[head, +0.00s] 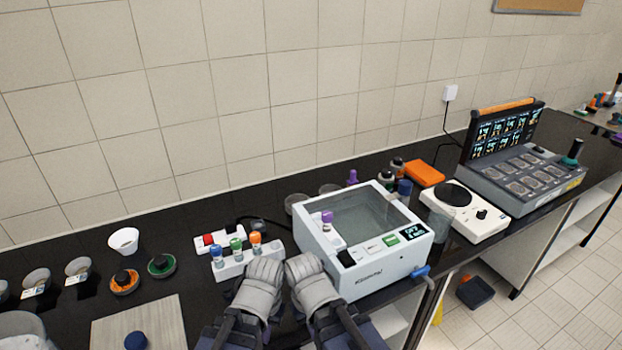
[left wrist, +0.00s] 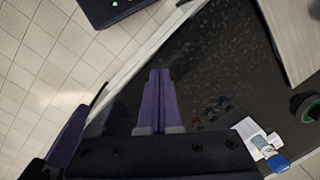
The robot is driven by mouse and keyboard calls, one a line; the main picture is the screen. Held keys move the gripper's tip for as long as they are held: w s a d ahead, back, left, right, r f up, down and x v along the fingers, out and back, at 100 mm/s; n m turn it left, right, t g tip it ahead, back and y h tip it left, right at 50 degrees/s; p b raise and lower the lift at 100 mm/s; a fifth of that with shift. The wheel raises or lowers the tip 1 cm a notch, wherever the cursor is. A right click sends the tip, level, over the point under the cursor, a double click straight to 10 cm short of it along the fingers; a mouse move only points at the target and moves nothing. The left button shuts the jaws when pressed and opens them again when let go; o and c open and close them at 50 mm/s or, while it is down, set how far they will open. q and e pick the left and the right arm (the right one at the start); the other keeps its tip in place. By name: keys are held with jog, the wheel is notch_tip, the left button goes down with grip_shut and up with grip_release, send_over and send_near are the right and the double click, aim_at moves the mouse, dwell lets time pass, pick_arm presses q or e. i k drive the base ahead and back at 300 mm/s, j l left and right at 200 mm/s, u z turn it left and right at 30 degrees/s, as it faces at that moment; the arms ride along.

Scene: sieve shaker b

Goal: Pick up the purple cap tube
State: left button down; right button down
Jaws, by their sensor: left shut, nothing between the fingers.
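The purple cap tube (head: 327,219) stands upright at the left side of the top of the white shaker box, its lower part hidden. A white rack (head: 232,267) left of the box holds tubes with blue, green and orange caps. My left gripper (head: 265,268) is in front of this rack, lower left of the purple cap tube and apart from it. In the left wrist view its purple fingers (left wrist: 159,75) are pressed together with nothing between them. My right arm's grey end (head: 306,270) is beside it, at the box's front left corner; its fingers cannot be made out.
The shaker box (head: 365,279) has a display and a blue side knob. Another purple-topped item (head: 352,177) stands behind it. Black and green rings (head: 161,265), a white funnel (head: 124,240) and a wooden board (head: 170,318) lie left. A white round-plate device (head: 467,213) stands right.

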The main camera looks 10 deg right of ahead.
aim_at(327, 216)
jog(key=k+l+z, duration=0.45)
jog(key=k+l, duration=0.25)
jog(key=l, duration=0.1)
